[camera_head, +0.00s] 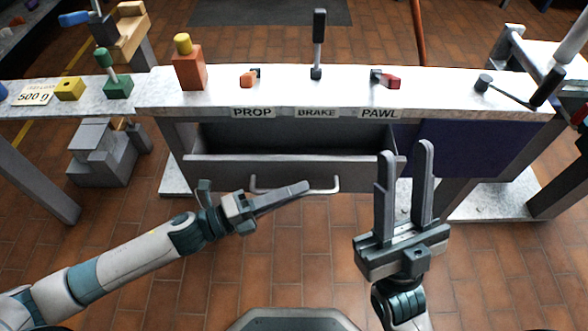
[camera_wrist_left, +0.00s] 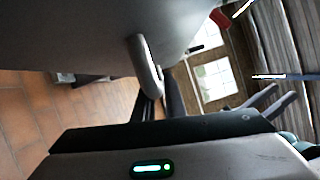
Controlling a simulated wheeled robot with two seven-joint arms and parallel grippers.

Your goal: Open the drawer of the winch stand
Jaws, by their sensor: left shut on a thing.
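The winch stand (camera_head: 215,93) has a white top with PROP, BRAKE and PAWL labels along its front edge. Its grey drawer (camera_head: 222,172) is pulled partly out, and the dark inside shows behind the front panel. The drawer's pale bar handle (camera_head: 335,185) is on that panel; it also shows in the left wrist view (camera_wrist_left: 146,66). My left gripper (camera_head: 306,187) is shut on the handle, its fingers covering part of the bar. My right gripper (camera_head: 406,150) is open and empty, fingers upward, in front of the drawer's right end.
An orange block with a yellow knob (camera_head: 189,64), a black upright lever (camera_head: 318,45) and small red-ended levers stand on the top. A dark blue panel (camera_head: 470,148) is right of the drawer. A side bench (camera_head: 20,105) is at left. The tiled floor (camera_head: 290,240) before the drawer is clear.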

